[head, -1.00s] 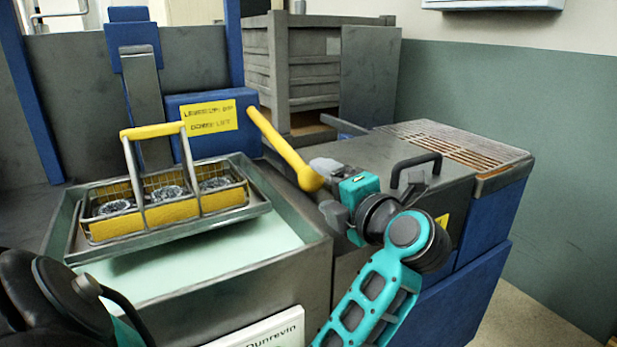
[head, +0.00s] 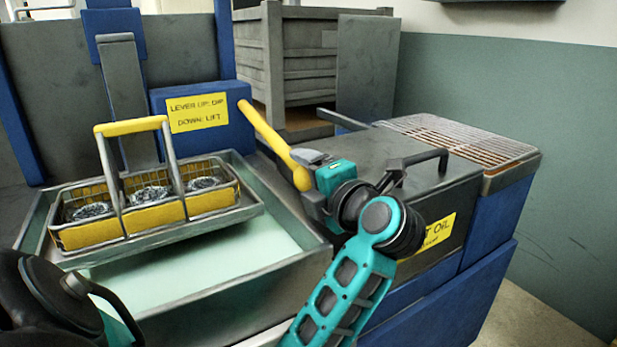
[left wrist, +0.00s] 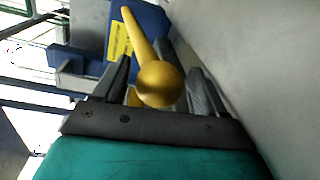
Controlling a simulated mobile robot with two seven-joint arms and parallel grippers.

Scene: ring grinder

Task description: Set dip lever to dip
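The yellow dip lever (head: 268,137) slants down and forward from a blue box (head: 238,125), ending in a round knob (head: 302,180). A yellow sign (head: 197,114) on the box reads "LEVER UP: DIP, DOWN: LIFT". My left gripper (head: 303,178) is at the knob, its fingers apart on either side of it. In the left wrist view the knob (left wrist: 160,84) sits between the open fingers, with a gap visible beside it; contact cannot be told. A yellow-handled basket (head: 148,207) of metal rings rests on a tray above the pale bath (head: 200,255). My right gripper is not in view.
A dark box with a black handle (head: 415,165) and a yellow oil label (head: 432,232) stands right of the lever, close to my left wrist. A grate (head: 460,138) lies behind it. A grey crate (head: 310,65) stands at the back. Space above the lever looks clear.

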